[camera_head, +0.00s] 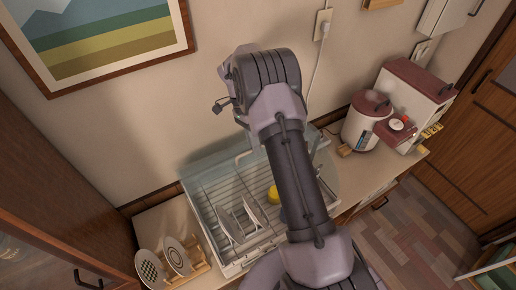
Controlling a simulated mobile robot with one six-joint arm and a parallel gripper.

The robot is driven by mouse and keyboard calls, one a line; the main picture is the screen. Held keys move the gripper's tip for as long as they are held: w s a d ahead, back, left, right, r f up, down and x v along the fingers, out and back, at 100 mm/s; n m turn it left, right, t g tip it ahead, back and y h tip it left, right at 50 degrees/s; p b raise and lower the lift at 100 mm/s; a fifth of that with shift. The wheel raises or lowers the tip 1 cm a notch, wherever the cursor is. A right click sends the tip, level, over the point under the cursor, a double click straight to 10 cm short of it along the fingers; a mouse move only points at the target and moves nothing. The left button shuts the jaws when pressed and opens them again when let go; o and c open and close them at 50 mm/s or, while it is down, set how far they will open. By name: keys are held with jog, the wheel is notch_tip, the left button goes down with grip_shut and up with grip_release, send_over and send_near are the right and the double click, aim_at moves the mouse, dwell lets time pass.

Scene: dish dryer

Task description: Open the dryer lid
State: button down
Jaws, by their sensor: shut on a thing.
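The dish dryer (207,218) stands on the counter against the wall, a pale wire rack with clear sides. Its clear lid is hard to make out; a curved, see-through edge (334,180) shows to the right of my arm. A pale bar (243,155) stands up at the back of the dryer, beside my arm; I cannot tell whether it is the lid's handle. My arm reaches across the dryer and covers its middle and right. My gripper is hidden behind my own arm, so its hold does not show.
Inside the dryer are white plates (229,222) and a yellow item (273,195). A wooden rack (197,262) with plates stands at the front left. A rice cooker (366,121) and a red-topped appliance (412,95) stand at the right. A wooden cabinet (60,220) borders the left.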

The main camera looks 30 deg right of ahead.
jog(key=shift+w+r, duration=0.1)
jog(key=shift+w, duration=0.15)
jog(key=c, duration=1.8)
grip_release()
jog(key=o, duration=0.3)
jog(key=shift+w, duration=0.35)
jog(key=shift+w+f, duration=0.2)
jog(key=shift+w, duration=0.05)
jog(key=shift+s+r, duration=0.1)
jog(key=shift+s, duration=0.25)
jog(key=shift+w+r, duration=0.15)
jog(key=shift+w, duration=0.15)
jog(key=v, duration=0.7)
jog(key=shift+s+r+p, duration=0.1)
jog(key=shift+s+p, duration=0.1)
jog(key=shift+p, duration=0.2)
